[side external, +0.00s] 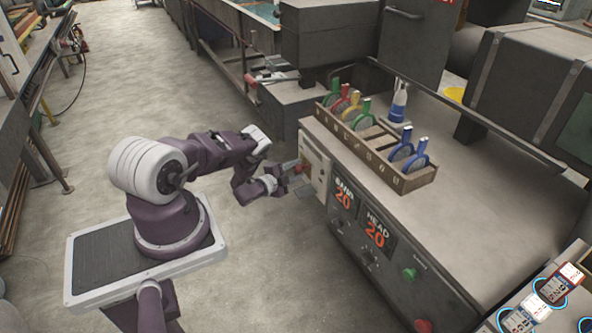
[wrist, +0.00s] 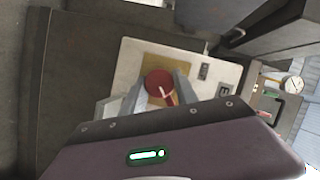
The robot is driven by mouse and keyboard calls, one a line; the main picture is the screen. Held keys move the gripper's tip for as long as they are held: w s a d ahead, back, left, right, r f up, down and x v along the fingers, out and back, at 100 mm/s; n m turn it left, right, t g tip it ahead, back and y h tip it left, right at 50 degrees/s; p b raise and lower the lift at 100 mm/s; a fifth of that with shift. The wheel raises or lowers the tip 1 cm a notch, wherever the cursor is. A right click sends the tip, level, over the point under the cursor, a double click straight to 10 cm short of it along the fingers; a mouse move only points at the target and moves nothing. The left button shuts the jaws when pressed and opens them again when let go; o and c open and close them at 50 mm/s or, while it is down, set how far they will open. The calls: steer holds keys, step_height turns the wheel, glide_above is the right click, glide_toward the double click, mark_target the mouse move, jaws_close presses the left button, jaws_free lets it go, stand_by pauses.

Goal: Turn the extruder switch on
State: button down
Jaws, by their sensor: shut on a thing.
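The extruder switch is a red rotary knob (wrist: 160,84) with a pale pointer line, on a yellowish square in a pale switch plate (wrist: 130,55). In the side external view the pale plate (side external: 317,172) sits on the end of the grey machine cabinet, and the red knob (side external: 303,168) is partly hidden by my fingers. My gripper (wrist: 157,90) has one finger on each side of the knob and is shut on it. It also shows at the cabinet in the side external view (side external: 299,172). The pointer line slants down to the right in the wrist view.
On the cabinet top stands a wooden rack (side external: 398,179) with several coloured ring-handled tools, and a bottle (side external: 398,104) behind it. Red number displays (side external: 375,232), knobs and a green button (side external: 409,274) are on the cabinet front. The floor on the left is clear.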

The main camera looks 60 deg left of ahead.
steer(key=shift+m+t+y, duration=0.5)
steer(key=shift+m, duration=0.8)
steer(key=c, duration=0.9)
jaws_free()
steer(key=shift+c, duration=0.2)
steer(key=v, duration=0.7)
